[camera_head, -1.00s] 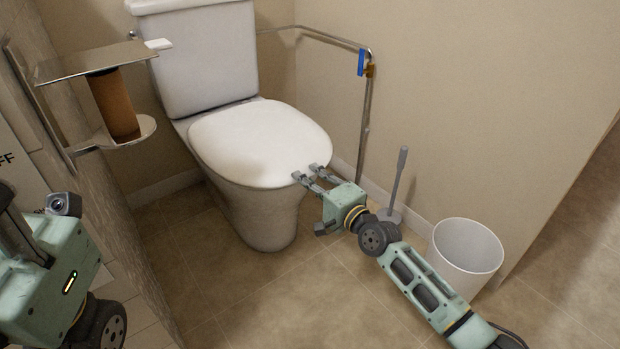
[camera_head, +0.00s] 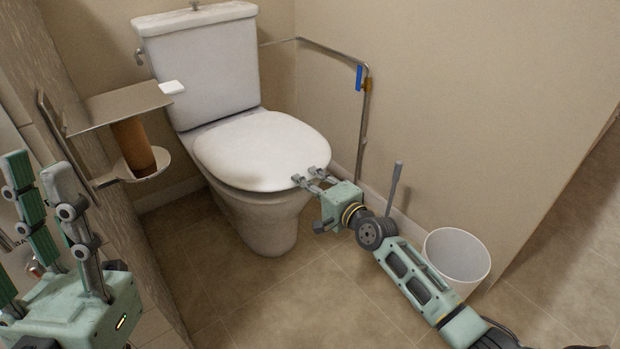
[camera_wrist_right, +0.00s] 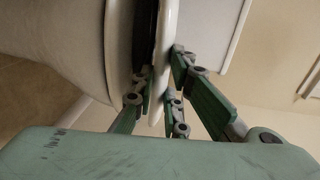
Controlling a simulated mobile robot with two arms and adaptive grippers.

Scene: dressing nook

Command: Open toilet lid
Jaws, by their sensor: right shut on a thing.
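The white toilet lid (camera_head: 258,148) lies over the bowl (camera_head: 262,215) of the toilet, looking almost flat in the head view. My right gripper (camera_head: 308,176) is at the lid's front right edge and shut on it. In the right wrist view, the lid (camera_wrist_right: 166,45) is a thin white edge between the fingers (camera_wrist_right: 160,88). A dark band shows between lid and bowl there; I cannot tell whether it is a gap or the seat. My left gripper (camera_head: 38,185) is at the far left, fingers up, spread and empty, away from the toilet.
A metal shelf (camera_head: 115,107) with a brown roll (camera_head: 133,147) juts from the left wall. A toilet brush (camera_head: 396,185) and a white bin (camera_head: 457,262) stand close beside my right arm. The floor in front is clear.

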